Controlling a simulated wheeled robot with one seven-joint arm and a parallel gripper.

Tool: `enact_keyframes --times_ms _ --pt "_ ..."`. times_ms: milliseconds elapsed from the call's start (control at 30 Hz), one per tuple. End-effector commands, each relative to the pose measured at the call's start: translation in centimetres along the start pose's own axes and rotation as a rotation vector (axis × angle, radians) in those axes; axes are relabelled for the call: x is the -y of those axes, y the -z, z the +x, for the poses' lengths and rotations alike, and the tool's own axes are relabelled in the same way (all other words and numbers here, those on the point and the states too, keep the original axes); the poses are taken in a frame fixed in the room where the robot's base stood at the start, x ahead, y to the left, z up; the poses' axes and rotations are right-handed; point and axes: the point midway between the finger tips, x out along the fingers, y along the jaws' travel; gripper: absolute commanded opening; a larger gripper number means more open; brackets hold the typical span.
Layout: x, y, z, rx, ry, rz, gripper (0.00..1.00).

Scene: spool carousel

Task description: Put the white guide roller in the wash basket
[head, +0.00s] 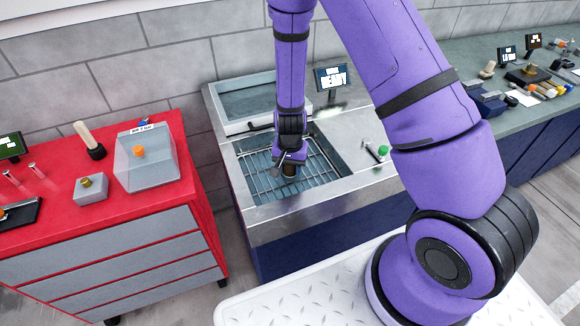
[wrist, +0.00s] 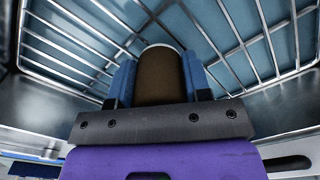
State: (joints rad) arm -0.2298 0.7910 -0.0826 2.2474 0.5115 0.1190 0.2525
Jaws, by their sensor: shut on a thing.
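My gripper (head: 289,163) points down into the sink-like basin, over the wire wash basket (head: 262,183). It is shut on a short cylindrical piece (wrist: 160,78), which looks brown with a thin pale rim at its far edge. In the head view the piece (head: 290,171) shows only as a small dark brown shape below the jaws. I cannot tell from its colour that it is the white guide roller. In the wrist view the basket's wires (wrist: 215,40) lie beyond the piece. I cannot tell whether it touches them.
The basin's metal rim (head: 300,204) surrounds the basket, with a raised lid (head: 247,98) behind. A small screen (head: 331,77) reads "READY". A green-topped item (head: 383,150) lies on the right ledge. A red cart (head: 120,213) with a clear box (head: 150,165) stands left.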

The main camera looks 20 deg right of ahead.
Motion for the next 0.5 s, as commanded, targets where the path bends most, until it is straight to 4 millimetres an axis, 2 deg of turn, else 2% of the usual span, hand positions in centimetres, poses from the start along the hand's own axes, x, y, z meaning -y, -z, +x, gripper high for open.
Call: enact_keyframes --times_ms 267,300,367,500 --pt "0.0 0.01 0.26 0.0 0.0 0.0 0.15" --pt "0.02 0.01 0.21 0.0 0.0 0.0 0.54" --pt "0.01 0.01 0.2 0.0 0.0 0.0 0.67" --pt "0.01 0.0 0.2 0.0 0.0 0.0 0.7"
